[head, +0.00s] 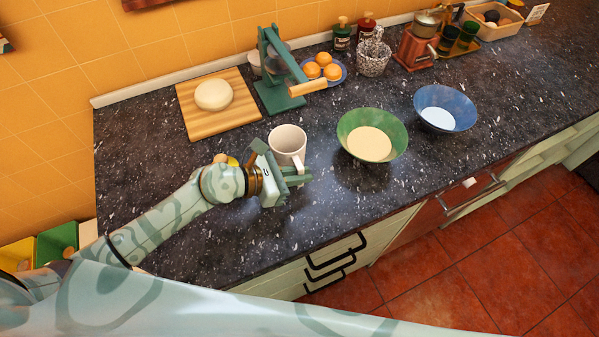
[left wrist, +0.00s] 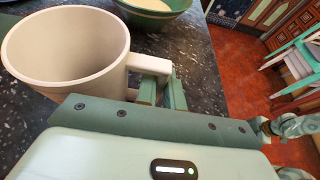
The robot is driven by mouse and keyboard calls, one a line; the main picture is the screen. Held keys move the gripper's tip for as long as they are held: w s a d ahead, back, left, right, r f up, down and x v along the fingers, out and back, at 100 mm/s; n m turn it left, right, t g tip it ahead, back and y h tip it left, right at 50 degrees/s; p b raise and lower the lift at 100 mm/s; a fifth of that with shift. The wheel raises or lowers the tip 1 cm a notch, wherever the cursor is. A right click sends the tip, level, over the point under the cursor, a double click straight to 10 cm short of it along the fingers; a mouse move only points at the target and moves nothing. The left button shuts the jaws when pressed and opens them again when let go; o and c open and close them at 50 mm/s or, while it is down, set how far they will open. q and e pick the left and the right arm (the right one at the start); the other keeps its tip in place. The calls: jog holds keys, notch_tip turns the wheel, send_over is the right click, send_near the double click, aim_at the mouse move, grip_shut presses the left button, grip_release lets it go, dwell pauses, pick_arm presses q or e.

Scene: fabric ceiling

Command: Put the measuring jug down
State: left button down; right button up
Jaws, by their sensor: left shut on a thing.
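The measuring jug (head: 287,139) is a plain off-white, cup-shaped vessel with a handle, upright over the near part of the dark counter. My left gripper (head: 297,178) is shut on its handle, on the side toward me. In the left wrist view the jug (left wrist: 65,50) fills the upper left, its inside looks empty, and its handle (left wrist: 150,64) runs to the gripper's fingers (left wrist: 163,92). The jug's base is partly hidden by the gripper, so I cannot tell whether it touches the counter.
On the speckled counter (head: 240,235), a green bowl (head: 371,135) stands right of the jug, then a blue bowl (head: 445,108). Behind are a green press (head: 279,75), a board (head: 218,113) with dough, and a plate of oranges (head: 322,72). The counter's front is clear.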

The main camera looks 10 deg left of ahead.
pick_arm(q)
jog(key=c, duration=1.4)
grip_release()
jog(key=shift+c, duration=0.2)
jog(key=b+v, duration=0.1)
jog(key=v, duration=1.5)
jog(key=shift+a, duration=0.15)
jog(key=shift+r, duration=0.15)
